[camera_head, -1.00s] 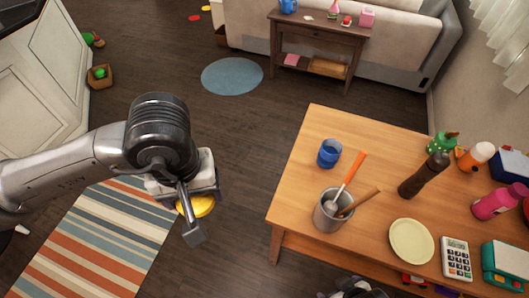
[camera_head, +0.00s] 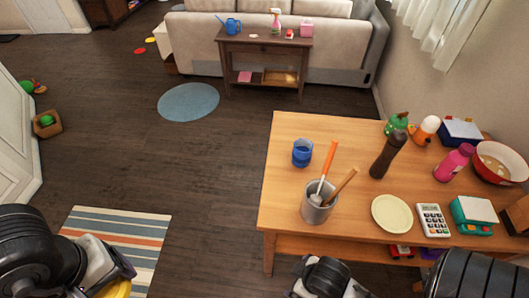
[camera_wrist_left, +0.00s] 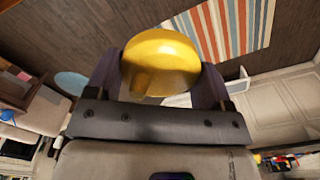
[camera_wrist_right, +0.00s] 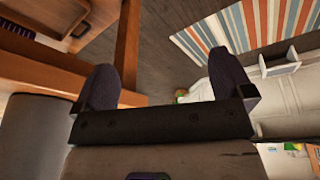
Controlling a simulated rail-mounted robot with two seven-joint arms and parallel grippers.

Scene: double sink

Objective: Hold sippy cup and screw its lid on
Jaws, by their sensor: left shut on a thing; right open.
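My left gripper (camera_wrist_left: 160,82) is shut on a smooth yellow rounded piece (camera_wrist_left: 160,60), which looks like the lid and has a small bump on its near side. In the head view, the yellow piece (camera_head: 118,289) shows only in part at the bottom left, off the table. A blue cup (camera_head: 302,153) stands upright on the left part of the wooden table and looks open-topped. My right gripper (camera_wrist_right: 163,85) is open with nothing between its fingers. Its hand is low in front of the table, and its fingertips are hidden in the head view.
The wooden table (camera_head: 290,133) also bears a grey utensil pot (camera_head: 319,205) with tall handles near the blue cup, a dark pepper mill (camera_head: 387,156), a pale plate (camera_head: 391,213) and a calculator (camera_head: 432,220). Several bottles crowd the right side.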

